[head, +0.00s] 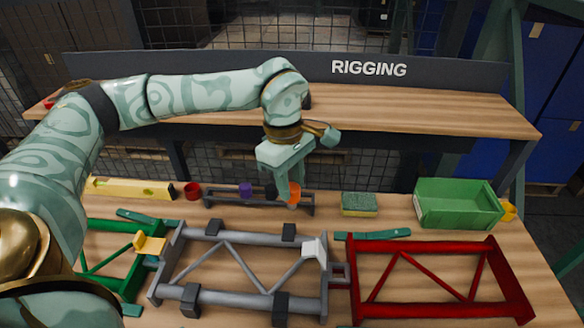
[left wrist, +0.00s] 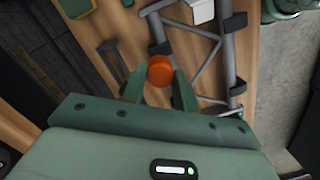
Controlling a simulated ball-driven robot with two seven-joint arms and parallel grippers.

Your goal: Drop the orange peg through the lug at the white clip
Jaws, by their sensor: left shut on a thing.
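The orange peg (head: 294,195) is between the fingers of my left gripper (head: 288,194), at the right end of the dark peg rack. In the left wrist view the peg's round orange head (left wrist: 160,70) sits between the fingertips (left wrist: 160,84), which are shut on it. Its shaft is hidden, and I cannot tell if it is clear of the rack (head: 225,203). The white clip (head: 315,249) is on the right end of the grey frame (head: 240,241); it also shows in the left wrist view (left wrist: 202,11).
A purple peg (head: 246,190) and a black one (head: 271,192) stand in the rack. A yellow clip (head: 150,245) joins the green frame (head: 100,262) side. A sponge (head: 359,204), green bin (head: 455,205), red cup (head: 193,191) and yellow level (head: 130,188) line the back.

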